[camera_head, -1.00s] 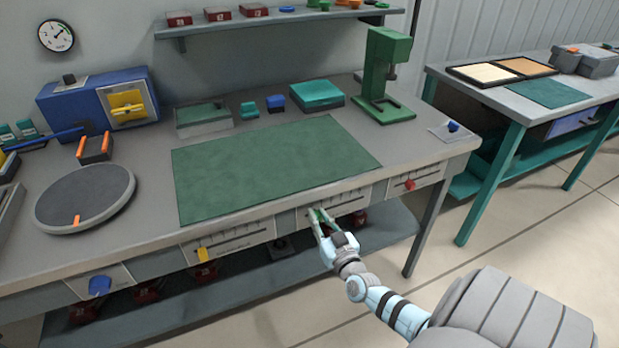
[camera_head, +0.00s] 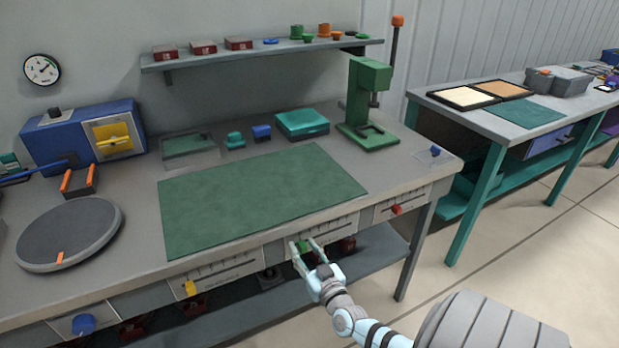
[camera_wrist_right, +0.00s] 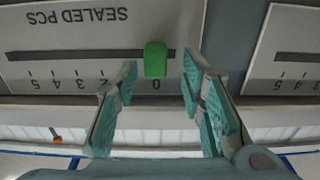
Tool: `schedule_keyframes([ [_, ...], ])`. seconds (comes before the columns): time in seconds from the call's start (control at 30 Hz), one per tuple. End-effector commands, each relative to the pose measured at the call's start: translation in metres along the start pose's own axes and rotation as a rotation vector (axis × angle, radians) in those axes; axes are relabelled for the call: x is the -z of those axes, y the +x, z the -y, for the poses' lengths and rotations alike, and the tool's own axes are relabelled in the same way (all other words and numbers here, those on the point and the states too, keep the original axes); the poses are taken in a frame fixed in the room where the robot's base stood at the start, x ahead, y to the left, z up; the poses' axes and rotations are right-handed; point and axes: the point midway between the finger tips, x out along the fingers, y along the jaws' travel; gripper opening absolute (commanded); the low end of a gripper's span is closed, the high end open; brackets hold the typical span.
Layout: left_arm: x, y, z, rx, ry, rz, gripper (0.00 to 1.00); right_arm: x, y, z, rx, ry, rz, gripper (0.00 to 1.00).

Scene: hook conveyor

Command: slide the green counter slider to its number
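The green counter slider (camera_head: 303,247) sits on its scale panel on the bench's front edge. In the right wrist view, the panel (camera_wrist_right: 30,35) appears upside down and reads "SEALED PCS". There the green slider (camera_wrist_right: 155,60) stands in the dark slot at the 0 mark. The marks 2 to 5 run to the left, and a finger hides the 1. My right gripper (camera_head: 303,243) is open, with one finger on each side of the slider. The right wrist view shows gaps between the slider and both fingers (camera_wrist_right: 158,75). My left gripper is out of view.
A yellow slider (camera_head: 190,288) and a red knob (camera_head: 396,209) sit on neighbouring front panels. A blue knob (camera_head: 84,324) is at the far left. A lower shelf (camera_head: 365,252) with red boxes lies under the bench. The floor in front is open.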

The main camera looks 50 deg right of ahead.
Motion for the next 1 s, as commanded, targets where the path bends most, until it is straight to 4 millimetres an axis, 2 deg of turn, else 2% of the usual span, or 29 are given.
schedule_keyframes([
  [0.17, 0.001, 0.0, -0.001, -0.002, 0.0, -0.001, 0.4, -0.002, -0.04, 0.001, 0.002, 0.001, 0.005, 0.37],
  [0.3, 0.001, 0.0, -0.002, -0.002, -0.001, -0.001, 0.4, -0.001, -0.079, 0.001, 0.002, 0.001, 0.005, 0.37],
  [0.43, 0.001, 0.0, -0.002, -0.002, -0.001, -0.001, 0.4, -0.001, -0.105, 0.002, 0.002, 0.0, 0.005, 0.37],
  [0.57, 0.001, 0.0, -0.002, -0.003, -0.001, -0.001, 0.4, 0.0, -0.114, 0.001, 0.001, 0.0, 0.002, 0.37],
  [1.0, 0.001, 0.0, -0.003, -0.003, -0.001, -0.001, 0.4, 0.0, -0.114, 0.002, 0.001, 0.0, 0.002, 0.37],
])
